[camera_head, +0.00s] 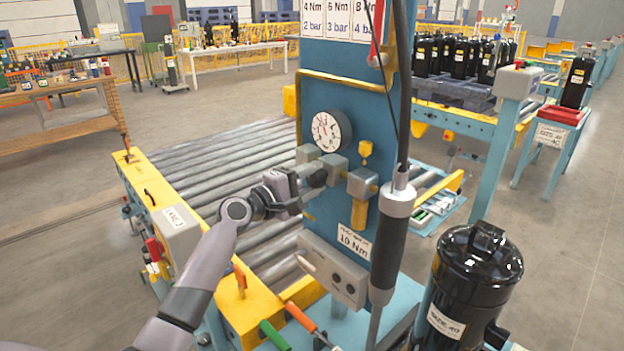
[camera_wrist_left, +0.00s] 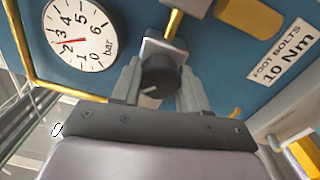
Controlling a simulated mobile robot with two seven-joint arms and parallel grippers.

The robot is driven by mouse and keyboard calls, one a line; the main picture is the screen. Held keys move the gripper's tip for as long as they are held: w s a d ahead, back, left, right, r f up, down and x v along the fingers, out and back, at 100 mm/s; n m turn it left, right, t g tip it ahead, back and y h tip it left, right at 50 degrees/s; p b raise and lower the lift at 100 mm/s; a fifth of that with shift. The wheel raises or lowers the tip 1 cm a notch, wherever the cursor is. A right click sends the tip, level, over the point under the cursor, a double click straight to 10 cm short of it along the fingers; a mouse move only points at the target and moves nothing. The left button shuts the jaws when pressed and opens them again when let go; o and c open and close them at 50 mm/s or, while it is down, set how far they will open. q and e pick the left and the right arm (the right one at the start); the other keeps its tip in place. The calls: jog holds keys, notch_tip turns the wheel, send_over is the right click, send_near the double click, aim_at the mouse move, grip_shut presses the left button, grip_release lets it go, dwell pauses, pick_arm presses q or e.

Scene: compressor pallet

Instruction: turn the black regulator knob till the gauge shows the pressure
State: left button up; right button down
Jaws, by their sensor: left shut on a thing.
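The black regulator knob (camera_wrist_left: 158,76) sits on a grey regulator body on the blue panel. My left gripper (camera_wrist_left: 158,90) is shut on it, with one finger on each side of the knob. In the head view my left gripper (camera_head: 306,184) reaches the panel from the left and partly hides the knob. The white round gauge (camera_head: 328,131) is above the knob; in the wrist view the gauge (camera_wrist_left: 79,36) has a bar scale. Its red needle points left, between the 2 and the 3. My right gripper is not in view.
A black-handled tool (camera_head: 389,243) hangs in front of the panel, right of the knob. A pressure chart (camera_head: 338,20) tops the panel. A "10 Nm" label (camera_head: 354,242) is lower down. A black compressor (camera_head: 474,280) stands at the front right. Conveyor rollers (camera_head: 220,152) run behind my left arm.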

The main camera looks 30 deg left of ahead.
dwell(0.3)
pick_arm(q)
jog(key=o, duration=1)
jog(key=shift+o, duration=0.2)
jog(key=shift+s, duration=0.1)
jog(key=v, duration=0.7)
jog(key=shift+b, duration=0.45)
jog(key=shift+f, duration=0.1)
